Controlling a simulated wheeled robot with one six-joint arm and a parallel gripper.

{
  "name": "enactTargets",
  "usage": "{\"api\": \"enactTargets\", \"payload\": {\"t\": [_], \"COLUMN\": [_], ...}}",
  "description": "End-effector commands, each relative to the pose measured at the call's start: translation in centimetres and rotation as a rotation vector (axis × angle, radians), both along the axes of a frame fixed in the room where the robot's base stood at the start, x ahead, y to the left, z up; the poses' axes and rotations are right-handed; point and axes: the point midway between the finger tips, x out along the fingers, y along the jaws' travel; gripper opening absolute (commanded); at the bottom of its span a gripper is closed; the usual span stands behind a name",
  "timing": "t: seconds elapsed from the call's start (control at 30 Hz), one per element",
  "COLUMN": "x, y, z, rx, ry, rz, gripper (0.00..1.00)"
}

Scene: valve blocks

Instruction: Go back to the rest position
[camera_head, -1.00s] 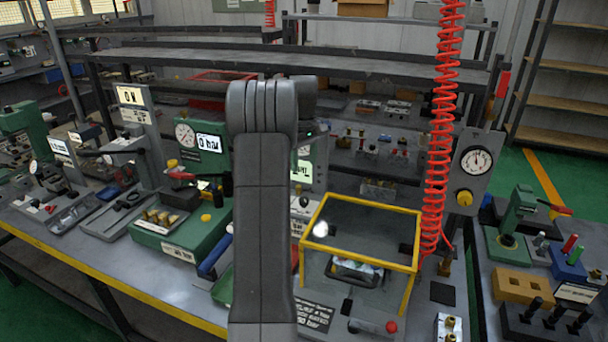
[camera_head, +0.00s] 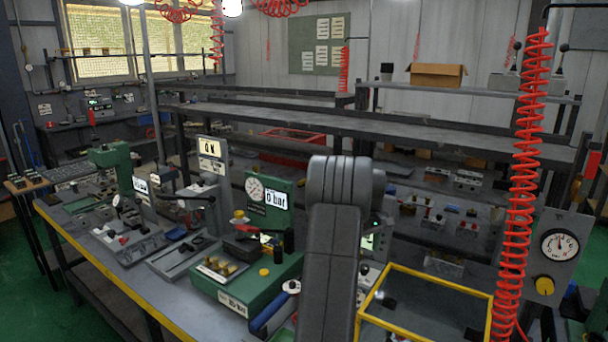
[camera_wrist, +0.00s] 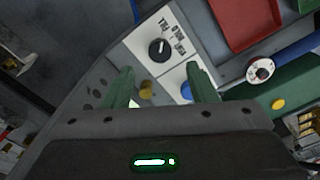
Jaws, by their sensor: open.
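My gripper (camera_wrist: 161,82) is open and empty in the wrist view, its two green fingers spread apart. Beyond the fingers is a pale panel with a black knob (camera_wrist: 159,49) marked with words such as HOLD. A blue button (camera_wrist: 186,91) shows beside the right finger and a brass button (camera_wrist: 146,88) between the fingers. I cannot tell how far the fingertips are from the panel, but they seem apart from it. In the head view my own arm stands upright right of centre and hides my gripper.
A green press station with a gauge (camera_head: 255,189) reading 0 bar stands left of my arm. A yellow-framed clear guard (camera_head: 428,290) is to its right. A red coiled hose (camera_head: 523,170) hangs at the right near a gauge panel (camera_head: 556,250). A red tray (camera_wrist: 245,22) shows in the wrist view.

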Motion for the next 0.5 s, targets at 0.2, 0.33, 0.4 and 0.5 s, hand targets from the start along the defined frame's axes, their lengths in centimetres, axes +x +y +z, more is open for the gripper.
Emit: {"api": "enactTargets", "payload": {"t": [0.2,0.33,0.4,0.5], "x": [-0.1,0.0,0.0,0.0], "y": [0.0,0.0,0.0,0.0], "z": [-3.9,-5.3,-5.8,-6.1], "rx": [0.001,0.0,0.0,0.0], "ry": [0.004,0.002,0.001,0.0], "rz": [0.0,0.0,-0.001,-0.002], "gripper": [0.52,0.52,0.52,0.52]}}
